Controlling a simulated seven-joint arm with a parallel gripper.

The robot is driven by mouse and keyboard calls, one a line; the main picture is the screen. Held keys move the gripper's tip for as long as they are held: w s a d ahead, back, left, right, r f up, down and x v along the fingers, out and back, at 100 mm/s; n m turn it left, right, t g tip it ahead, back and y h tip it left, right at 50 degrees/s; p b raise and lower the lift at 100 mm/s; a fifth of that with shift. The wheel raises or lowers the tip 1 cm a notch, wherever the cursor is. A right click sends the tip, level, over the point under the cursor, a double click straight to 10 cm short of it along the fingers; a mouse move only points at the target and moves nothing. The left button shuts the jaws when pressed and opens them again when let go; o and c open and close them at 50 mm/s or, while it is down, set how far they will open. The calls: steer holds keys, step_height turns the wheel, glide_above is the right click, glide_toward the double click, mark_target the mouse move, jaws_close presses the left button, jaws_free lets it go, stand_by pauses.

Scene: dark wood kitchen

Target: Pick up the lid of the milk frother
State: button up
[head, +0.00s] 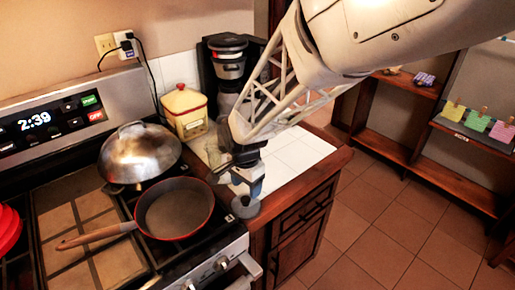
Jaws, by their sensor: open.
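My gripper (248,192) points down over the front left corner of the white-tiled counter, beside the stove. A small grey round object (245,208) is right below and against its fingertips. It looks like the milk frother, but its lid is too small and too covered to make out. I cannot tell whether the fingers touch it or straddle it. The gripper is open.
A red-rimmed pan (174,208) and a domed metal lid or pot (139,153) stand on the stove close on the left. A yellow canister (185,111) and a black coffee maker (228,66) are behind. The white tile counter (300,155) is clear on the right.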

mark_target(246, 198)
steer(key=shift+a+f, duration=0.15)
steer(key=shift+f, duration=2.45)
steer(key=shift+c, duration=0.2)
steer(key=c, duration=1)
